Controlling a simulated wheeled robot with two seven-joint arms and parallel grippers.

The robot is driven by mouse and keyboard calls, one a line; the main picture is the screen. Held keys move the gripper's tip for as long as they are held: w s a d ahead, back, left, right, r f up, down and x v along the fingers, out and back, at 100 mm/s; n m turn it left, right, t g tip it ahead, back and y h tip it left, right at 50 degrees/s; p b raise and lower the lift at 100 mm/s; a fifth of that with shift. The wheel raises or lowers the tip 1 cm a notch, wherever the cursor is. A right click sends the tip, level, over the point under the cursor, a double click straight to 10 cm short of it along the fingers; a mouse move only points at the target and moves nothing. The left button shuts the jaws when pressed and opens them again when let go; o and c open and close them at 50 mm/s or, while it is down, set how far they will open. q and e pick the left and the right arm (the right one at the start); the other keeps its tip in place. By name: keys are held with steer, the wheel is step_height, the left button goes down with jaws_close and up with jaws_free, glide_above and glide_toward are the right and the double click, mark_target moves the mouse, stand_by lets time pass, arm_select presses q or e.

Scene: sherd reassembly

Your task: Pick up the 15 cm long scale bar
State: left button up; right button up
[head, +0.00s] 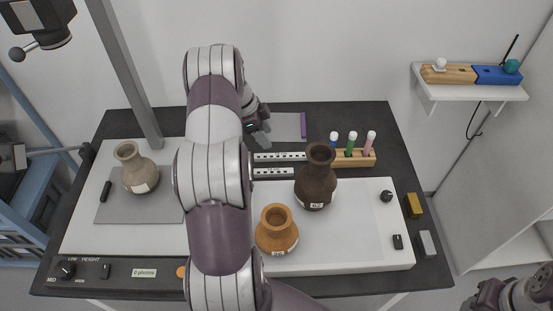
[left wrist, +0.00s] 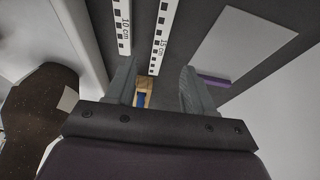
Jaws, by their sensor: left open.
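The 15 cm scale bar (head: 280,157) is a white strip with black marks, lying at the back of the table; my left arm hides part of it. In the left wrist view the same 15 cm bar (left wrist: 162,38) runs away between the fingertips, its label readable. The shorter 10 cm bar (head: 273,171) lies parallel in front of it, and also shows in the wrist view (left wrist: 122,28). My left gripper (head: 262,137) is open and empty, near the 15 cm bar. My right gripper (head: 484,298) is only partly visible at the lower right corner, its jaws unclear.
A dark brown jug (head: 316,180) stands close to the bars' right ends, beside a wooden pen rack (head: 355,158). An orange pot (head: 276,235) and a beige vase (head: 138,172) stand farther off. A grey card (head: 284,127) and purple strip (head: 303,125) lie behind the bars.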

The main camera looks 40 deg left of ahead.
arm_select(q)
steer(key=b, duration=0.1)
glide_above(277, 155)
steer(key=s+a, duration=0.2)
step_height(277, 155, down, 5)
steer(key=shift+r, duration=0.1)
steer(key=b+x, duration=0.2)
steer(key=x, duration=0.2)
steer(key=shift+w+d, duration=0.2)
steer(key=shift+w, duration=0.1)
steer(key=shift+a, duration=0.1)
steer(key=shift+c, duration=1.2)
jaws_close()
